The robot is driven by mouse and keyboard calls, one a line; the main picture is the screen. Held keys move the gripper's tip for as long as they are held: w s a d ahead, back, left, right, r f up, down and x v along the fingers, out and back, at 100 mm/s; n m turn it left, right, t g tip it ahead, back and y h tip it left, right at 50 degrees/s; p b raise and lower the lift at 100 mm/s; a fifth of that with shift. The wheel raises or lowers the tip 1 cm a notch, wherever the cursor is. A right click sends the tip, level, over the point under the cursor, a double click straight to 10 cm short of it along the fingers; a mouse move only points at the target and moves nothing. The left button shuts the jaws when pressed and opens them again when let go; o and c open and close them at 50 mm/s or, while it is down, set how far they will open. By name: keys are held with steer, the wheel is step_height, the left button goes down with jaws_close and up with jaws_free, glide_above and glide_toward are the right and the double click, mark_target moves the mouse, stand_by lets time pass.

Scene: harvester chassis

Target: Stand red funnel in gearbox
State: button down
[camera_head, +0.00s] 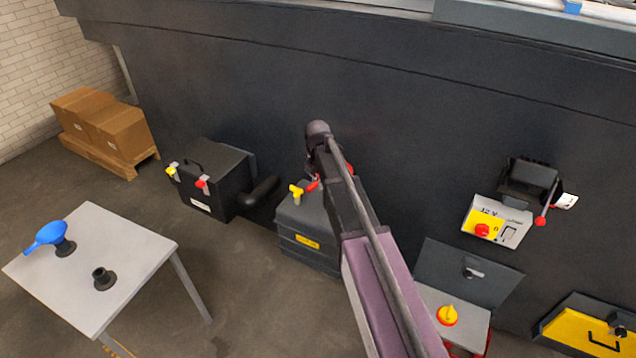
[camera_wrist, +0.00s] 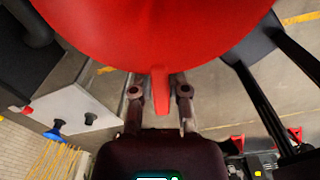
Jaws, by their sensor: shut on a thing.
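A red funnel (camera_wrist: 160,30) fills the top of the wrist view. My gripper (camera_wrist: 160,95) is shut on the funnel's narrow red tab, one finger on each side. In the head view my arm hides the gripper. Small red patches (camera_head: 313,184) show behind the arm; I cannot tell whether they are the funnel. A dark grey box (camera_head: 306,246) with a yellow label and a yellow tap-like part stands on the floor by the chassis; it looks like the gearbox. My arm covers part of its top, and its opening is not visible.
A grey table (camera_head: 130,262) at lower left holds a blue funnel (camera_head: 45,237) and a black stand (camera_head: 103,278). A black battery-like box (camera_head: 214,178) stands left of the grey box. Cartons (camera_head: 105,122) sit behind. A yellow switch panel (camera_head: 495,222) is at right.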

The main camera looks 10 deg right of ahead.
step_height(320, 180, down, 10)
steer(key=b, duration=1)
stand_by(0.3)
steer(key=c, duration=0.5)
jaws_free()
steer(key=shift+c, duration=0.2)
steer(key=shift+r, duration=0.1)
